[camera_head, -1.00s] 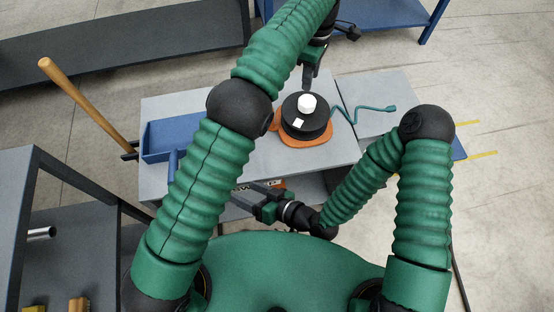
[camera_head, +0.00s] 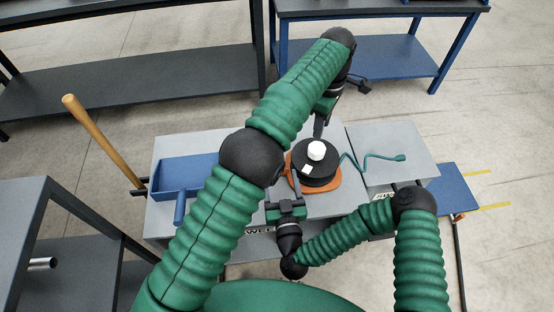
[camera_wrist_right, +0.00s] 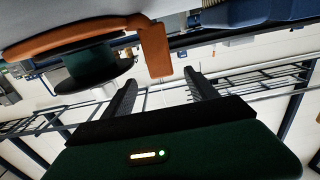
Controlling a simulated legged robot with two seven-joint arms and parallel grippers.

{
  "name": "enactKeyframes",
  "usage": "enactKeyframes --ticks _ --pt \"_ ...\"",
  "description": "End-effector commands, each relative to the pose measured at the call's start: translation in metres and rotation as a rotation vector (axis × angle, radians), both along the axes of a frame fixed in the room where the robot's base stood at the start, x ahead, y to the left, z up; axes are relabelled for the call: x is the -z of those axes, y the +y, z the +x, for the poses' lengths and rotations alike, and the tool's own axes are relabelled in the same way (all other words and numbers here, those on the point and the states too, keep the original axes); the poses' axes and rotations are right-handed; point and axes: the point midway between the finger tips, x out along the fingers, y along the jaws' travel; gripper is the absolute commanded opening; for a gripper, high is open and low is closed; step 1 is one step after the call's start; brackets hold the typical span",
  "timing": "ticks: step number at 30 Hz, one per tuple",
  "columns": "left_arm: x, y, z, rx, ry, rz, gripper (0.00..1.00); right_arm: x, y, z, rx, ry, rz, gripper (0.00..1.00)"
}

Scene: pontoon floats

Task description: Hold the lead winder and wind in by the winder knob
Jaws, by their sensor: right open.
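The lead winder is a black drum (camera_head: 316,173) with a white knob (camera_head: 316,150) on top, on an orange base (camera_head: 333,184) on the grey bench. A teal lead (camera_head: 374,160) runs from it to the right. My left gripper (camera_head: 318,130) points down just behind the drum; its jaws show edge-on, and contact is unclear. My right gripper (camera_head: 286,194) is open at the bench's front edge, in front of the winder.
A blue tray (camera_head: 188,172) sits on the bench's left part, with a wooden handle (camera_head: 100,135) leaning beyond it. A grey shelf unit (camera_head: 70,210) stands at left and a blue-framed bench (camera_head: 385,55) at the back. The bench's right part (camera_head: 400,140) is mostly clear.

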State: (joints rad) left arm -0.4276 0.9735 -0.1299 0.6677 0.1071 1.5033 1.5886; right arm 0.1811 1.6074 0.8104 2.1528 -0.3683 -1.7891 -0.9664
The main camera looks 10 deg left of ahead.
Motion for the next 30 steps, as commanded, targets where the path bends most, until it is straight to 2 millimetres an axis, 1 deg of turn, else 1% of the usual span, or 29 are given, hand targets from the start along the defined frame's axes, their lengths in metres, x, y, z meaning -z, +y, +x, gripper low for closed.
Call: enactKeyframes --ticks 1,3,6,9,13,21,30 --pt "0.0 0.0 0.0 0.0 0.0 0.0 0.36 0.0 0.003 0.012 0.004 -0.003 0.001 0.67" --pt "0.0 0.0 0.0 0.0 0.0 0.0 0.36 -0.001 0.008 0.028 0.004 -0.002 0.001 0.67" --pt "0.0 0.0 0.0 0.0 0.0 0.0 0.36 0.0 0.014 0.048 0.003 -0.002 0.0 0.67" --pt "0.0 0.0 0.0 0.0 0.0 0.0 0.36 0.0 0.02 0.062 0.001 -0.001 -0.001 0.67" --pt "0.0 0.0 0.0 0.0 0.0 0.0 0.36 0.0 0.024 0.073 0.0 0.0 -0.001 0.67" --pt "0.0 0.0 0.0 0.0 0.0 0.0 0.36 0.0 0.025 0.075 -0.002 0.001 -0.001 0.67" --pt "0.0 0.0 0.0 0.0 0.0 0.0 0.36 0.0 0.025 0.075 -0.002 0.001 -0.001 0.28"
